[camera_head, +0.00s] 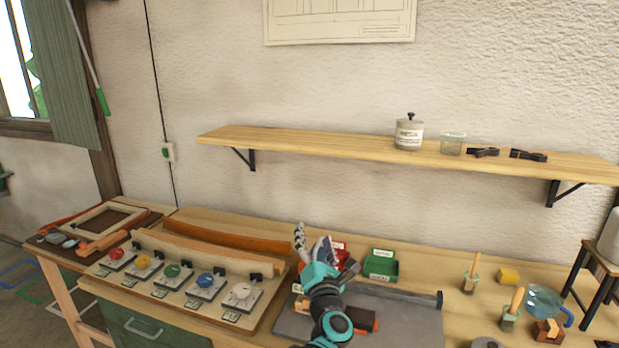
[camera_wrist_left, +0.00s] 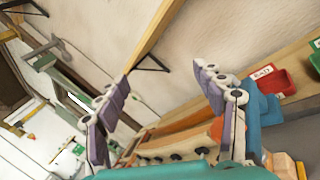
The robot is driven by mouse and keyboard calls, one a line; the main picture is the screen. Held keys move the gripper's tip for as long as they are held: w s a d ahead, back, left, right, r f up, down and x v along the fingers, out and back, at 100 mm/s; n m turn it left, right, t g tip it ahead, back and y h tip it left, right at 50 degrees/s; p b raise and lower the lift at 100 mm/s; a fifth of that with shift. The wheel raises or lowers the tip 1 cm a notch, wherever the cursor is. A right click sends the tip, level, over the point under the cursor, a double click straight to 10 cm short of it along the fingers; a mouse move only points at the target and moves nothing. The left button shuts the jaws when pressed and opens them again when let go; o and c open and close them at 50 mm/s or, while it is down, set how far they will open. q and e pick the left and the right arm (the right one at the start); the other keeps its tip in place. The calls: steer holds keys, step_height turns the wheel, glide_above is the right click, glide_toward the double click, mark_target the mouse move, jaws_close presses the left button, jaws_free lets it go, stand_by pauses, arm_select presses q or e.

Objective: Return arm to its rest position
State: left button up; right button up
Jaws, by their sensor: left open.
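My left gripper (camera_head: 312,240) is raised over the bench, with its teal and black arm coming up from the bottom middle of the head view. In the left wrist view its two purple-grey fingers (camera_wrist_left: 160,80) stand wide apart with nothing between them. Bent laths (camera_head: 225,236) lie along the back of the board with knobs, to the left of the gripper. They also show behind the fingers in the left wrist view (camera_wrist_left: 187,128). My right gripper is in neither view.
The knob board (camera_head: 172,283) has several coloured knobs. Red (camera_head: 340,254) and green bins (camera_head: 381,266) stand close behind the gripper. A grey mat (camera_head: 400,319) lies under the arm. Brushes (camera_head: 471,274) and a glass jug (camera_head: 543,300) are at right. A shelf (camera_head: 320,142) runs above.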

arm_select(q)
steer(key=s+a+r+m+h, duration=0.1)
steer(key=s+r+m+h, duration=0.3)
steer(key=m, duration=0.7)
steer(key=s+a+f+m+g, duration=0.6)
steer(key=s+a+f+m, duration=0.3)
steer(key=s+f, duration=0.3)
steer(key=s+a+f+m+g+y, duration=0.1)
steer(key=s+a+f+m+g, duration=0.6)
steer(key=s+f, duration=0.5)
steer(key=s+a+m, duration=0.2)
steer(key=s, duration=0.3)
steer(key=shift+a+f+m+y, duration=0.15)
steer(key=shift+f+m+y, duration=0.15)
steer(key=shift+f+m, duration=0.1)
